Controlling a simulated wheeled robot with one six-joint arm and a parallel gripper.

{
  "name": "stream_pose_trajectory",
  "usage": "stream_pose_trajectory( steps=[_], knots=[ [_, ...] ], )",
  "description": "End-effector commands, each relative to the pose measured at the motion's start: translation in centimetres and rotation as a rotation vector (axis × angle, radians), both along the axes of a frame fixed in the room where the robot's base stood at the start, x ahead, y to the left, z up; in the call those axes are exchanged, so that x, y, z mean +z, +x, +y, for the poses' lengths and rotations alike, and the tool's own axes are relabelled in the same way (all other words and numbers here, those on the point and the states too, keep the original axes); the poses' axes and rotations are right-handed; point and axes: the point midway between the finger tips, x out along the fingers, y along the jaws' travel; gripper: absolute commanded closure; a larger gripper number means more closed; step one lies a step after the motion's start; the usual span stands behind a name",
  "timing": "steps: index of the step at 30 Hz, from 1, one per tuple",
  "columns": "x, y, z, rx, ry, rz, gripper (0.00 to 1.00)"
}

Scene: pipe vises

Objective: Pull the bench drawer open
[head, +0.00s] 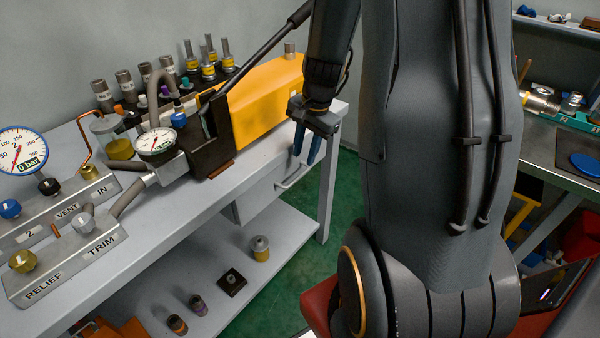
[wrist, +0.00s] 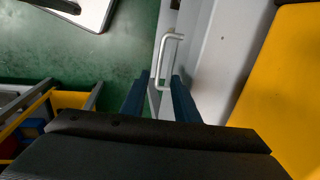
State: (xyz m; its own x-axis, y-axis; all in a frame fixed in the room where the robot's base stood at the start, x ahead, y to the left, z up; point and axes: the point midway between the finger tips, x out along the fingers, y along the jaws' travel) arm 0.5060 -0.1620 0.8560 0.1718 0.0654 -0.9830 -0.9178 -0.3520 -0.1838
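The bench drawer (head: 258,200) is a light grey box under the right end of the bench top, and it looks shut. Its pale bar handle (head: 293,177) sticks out from the front. In the wrist view the handle (wrist: 162,58) is a bent silver bar, its lower end between my fingertips in the picture. My gripper (head: 303,160) has two blue fingers, spread apart and pointing down, above the handle in the head view. The fingers (wrist: 160,77) also show apart in the wrist view. I see no contact with the handle; the depth between them is unclear.
The grey bench (head: 195,215) carries a yellow machine (head: 268,100), gauges and valves. A bench leg (head: 328,190) stands right of the handle. Small parts sit on the lower shelf (head: 285,255). Green floor (head: 347,200) is clear beside the bench. Another workbench (head: 560,150) stands at right.

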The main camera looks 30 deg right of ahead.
Motion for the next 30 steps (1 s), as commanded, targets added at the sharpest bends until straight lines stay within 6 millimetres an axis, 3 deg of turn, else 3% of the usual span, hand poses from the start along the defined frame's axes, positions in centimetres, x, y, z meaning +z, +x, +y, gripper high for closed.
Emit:
stream_pose_trajectory(
  steps=[15, 28, 30],
  knots=[
    [-6.6, 1.1, 0.3, -0.008, 0.002, 0.003, 0.72],
    [-7.4, 1.3, 0.3, -0.007, 0.000, 0.000, 0.72],
    [-7.4, 1.3, 0.3, -0.007, 0.000, 0.000, 0.84]
  ],
)
